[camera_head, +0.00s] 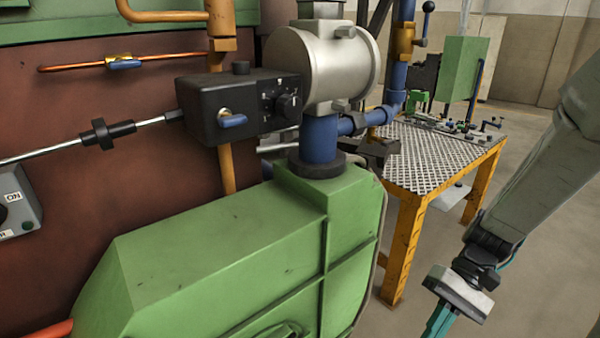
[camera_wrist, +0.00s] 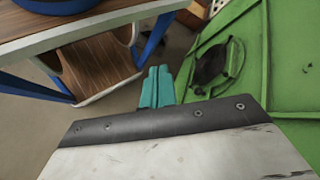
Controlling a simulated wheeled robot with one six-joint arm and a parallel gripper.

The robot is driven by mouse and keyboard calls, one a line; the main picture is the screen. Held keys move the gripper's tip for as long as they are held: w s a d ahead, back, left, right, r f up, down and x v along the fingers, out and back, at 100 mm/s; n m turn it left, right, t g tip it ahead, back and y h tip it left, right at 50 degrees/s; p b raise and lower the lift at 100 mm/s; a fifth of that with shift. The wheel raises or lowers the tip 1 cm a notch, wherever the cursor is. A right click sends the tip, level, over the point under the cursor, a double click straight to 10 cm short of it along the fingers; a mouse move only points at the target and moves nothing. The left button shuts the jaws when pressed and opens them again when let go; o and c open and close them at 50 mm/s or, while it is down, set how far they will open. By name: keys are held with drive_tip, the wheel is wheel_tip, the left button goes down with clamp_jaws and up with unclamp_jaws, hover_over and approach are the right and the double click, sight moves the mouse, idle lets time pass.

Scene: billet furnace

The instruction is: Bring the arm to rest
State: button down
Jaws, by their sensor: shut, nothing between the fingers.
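My gripper (camera_head: 441,322) hangs at the lower right of the head view, on the end of my grey-green arm. Its teal fingers point down and the tips are cut off by the frame's bottom edge. In the wrist view the two teal fingers (camera_wrist: 157,88) are together, with nothing between them. The gripper is to the right of the green machine housing (camera_head: 230,255), apart from it in the head view.
The green housing also fills the right of the wrist view (camera_wrist: 290,75). A yellow-legged table (camera_head: 398,250) with a metal grid top stands behind. A black control box (camera_head: 240,108) sits upper left. A wooden-shelved table (camera_wrist: 100,65) is at left in the wrist view. Floor is clear at lower right.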

drive_tip(key=s+d+r+n+t+h, duration=0.1)
drive_tip(key=s+r+t+h, duration=0.2)
drive_tip(key=r, duration=0.6)
drive_tip(key=s+d+r+n+t+h, duration=0.1)
drive_tip(key=s+r+t+h, duration=0.3)
drive_tip(key=r, duration=0.5)
drive_tip(key=shift+s+d+t+h, duration=0.3)
drive_tip(key=shift+d+t+h, duration=0.1)
drive_tip(key=shift+t+h, duration=0.1)
